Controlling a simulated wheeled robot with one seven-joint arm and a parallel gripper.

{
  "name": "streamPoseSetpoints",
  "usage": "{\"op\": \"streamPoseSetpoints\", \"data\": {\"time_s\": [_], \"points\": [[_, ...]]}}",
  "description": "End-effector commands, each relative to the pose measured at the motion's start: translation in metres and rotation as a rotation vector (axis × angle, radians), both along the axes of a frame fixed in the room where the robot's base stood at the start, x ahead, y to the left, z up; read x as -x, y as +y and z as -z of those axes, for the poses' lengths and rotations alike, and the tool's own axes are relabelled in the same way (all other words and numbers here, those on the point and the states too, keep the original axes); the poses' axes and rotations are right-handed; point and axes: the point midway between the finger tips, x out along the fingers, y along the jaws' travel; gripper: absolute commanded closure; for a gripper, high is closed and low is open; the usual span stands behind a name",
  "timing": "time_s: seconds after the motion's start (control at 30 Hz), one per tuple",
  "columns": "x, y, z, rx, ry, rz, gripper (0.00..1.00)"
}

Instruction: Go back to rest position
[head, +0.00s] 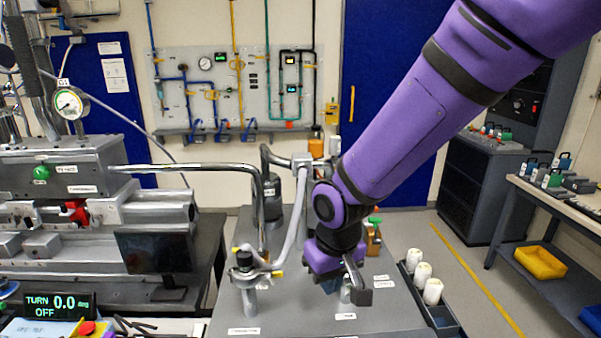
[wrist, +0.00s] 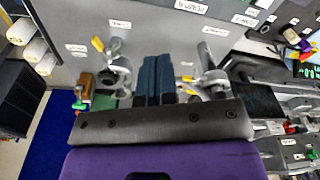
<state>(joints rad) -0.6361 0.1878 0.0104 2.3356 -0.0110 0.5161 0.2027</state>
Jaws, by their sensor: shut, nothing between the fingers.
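My purple arm reaches down from the upper right in the head view. My gripper (head: 330,287) hangs low over the grey table, close to a grey metal fitting with a lever (head: 355,283), which partly hides the fingers. I cannot tell if they touch. In the wrist view, my gripper's two dark blue fingers (wrist: 157,58) lie side by side, shut with nothing between them. Metal fittings with yellow tags stand on either side of the fingers, one left (wrist: 113,62) and one right (wrist: 208,78).
The grey table (head: 300,322) carries a jointed metal post (head: 246,275) left of my gripper. A dark tray with white rolls (head: 432,290) lies at the table's right edge. A bench with a yellow bin (head: 540,262) stands at right. Open floor lies between them.

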Motion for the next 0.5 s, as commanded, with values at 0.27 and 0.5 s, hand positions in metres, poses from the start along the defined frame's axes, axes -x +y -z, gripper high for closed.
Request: {"op": "streamPoseSetpoints", "data": {"time_s": [0.27, 0.5], "points": [[0.0, -0.08, -0.081, -0.045, -0.088, 0.123, 1.0], [0.023, -0.143, -0.134, -0.068, -0.166, 0.223, 1.0]]}}
